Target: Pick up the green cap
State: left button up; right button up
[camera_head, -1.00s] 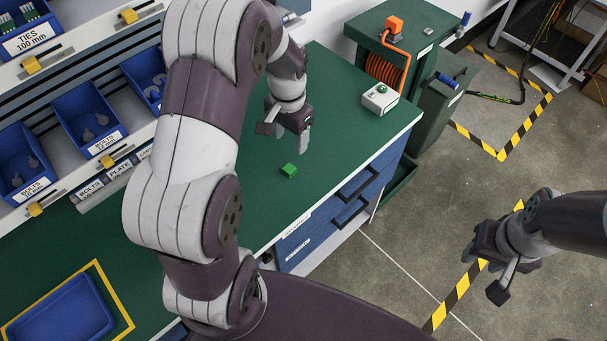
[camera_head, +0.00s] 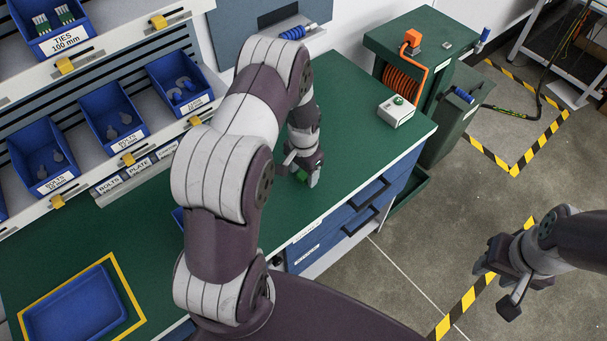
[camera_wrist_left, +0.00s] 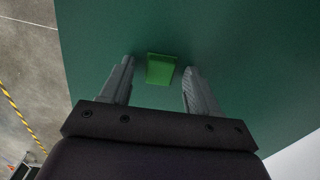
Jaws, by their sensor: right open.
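The green cap (camera_head: 302,175) lies on the green bench top, partly hidden by my left gripper (camera_head: 303,178) in the head view. In the left wrist view the cap (camera_wrist_left: 160,69) sits between the tips of my open left gripper (camera_wrist_left: 158,72), with a gap on each side. The fingers do not touch it in that view. My right gripper (camera_head: 497,285) is open and empty, out over the floor at the right.
A white box with a green button (camera_head: 397,112) stands on the bench's right end. Blue bins (camera_head: 113,116) line the shelf at left. A blue tray (camera_head: 72,308) lies inside a yellow outline. A green cabinet with an orange hose (camera_head: 404,80) stands behind.

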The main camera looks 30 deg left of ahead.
pick_arm(q)
jog(key=c, duration=1)
